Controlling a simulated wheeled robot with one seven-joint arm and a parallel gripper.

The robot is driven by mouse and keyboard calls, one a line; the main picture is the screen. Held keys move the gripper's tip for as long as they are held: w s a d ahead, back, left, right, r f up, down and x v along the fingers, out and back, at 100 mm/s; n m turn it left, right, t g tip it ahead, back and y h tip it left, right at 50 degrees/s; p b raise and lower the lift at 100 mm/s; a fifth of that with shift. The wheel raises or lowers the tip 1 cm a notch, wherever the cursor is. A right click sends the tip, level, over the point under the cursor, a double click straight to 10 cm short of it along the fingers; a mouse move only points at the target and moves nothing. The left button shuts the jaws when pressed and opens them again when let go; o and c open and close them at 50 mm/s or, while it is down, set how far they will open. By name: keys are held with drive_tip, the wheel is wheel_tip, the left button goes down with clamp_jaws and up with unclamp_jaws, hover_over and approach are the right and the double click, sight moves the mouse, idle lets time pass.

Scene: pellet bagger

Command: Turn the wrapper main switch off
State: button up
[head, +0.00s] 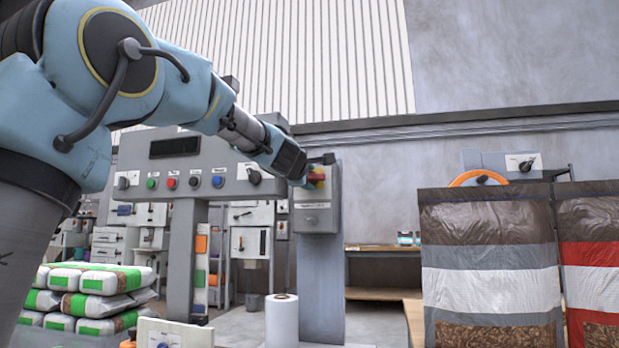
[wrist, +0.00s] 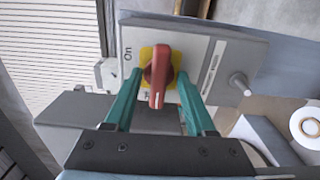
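The wrapper main switch is a red handle (wrist: 160,75) on a yellow plate (wrist: 147,54), set on a grey switch box (wrist: 130,40). An "On" label stands left of it in the wrist view. My gripper (wrist: 159,78) is open, with one teal finger on each side of the handle and a gap visible on both sides. In the head view the box (head: 316,217) stands on a grey post, and my gripper (head: 308,176) reaches it from the left, partly hiding the switch.
A grey knob (wrist: 240,82) sticks out of the same box face, right of my fingers. A white film roll (head: 282,318) stands below. A grey panel with coloured buttons (head: 194,182) is left of the post. Filled bags (head: 490,250) stand at the right, stacked sacks (head: 100,280) at the left.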

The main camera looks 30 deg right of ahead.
drive_tip(key=b+v, duration=0.2)
drive_tip(key=v, duration=0.8)
drive_tip(key=shift+s+a, duration=0.3)
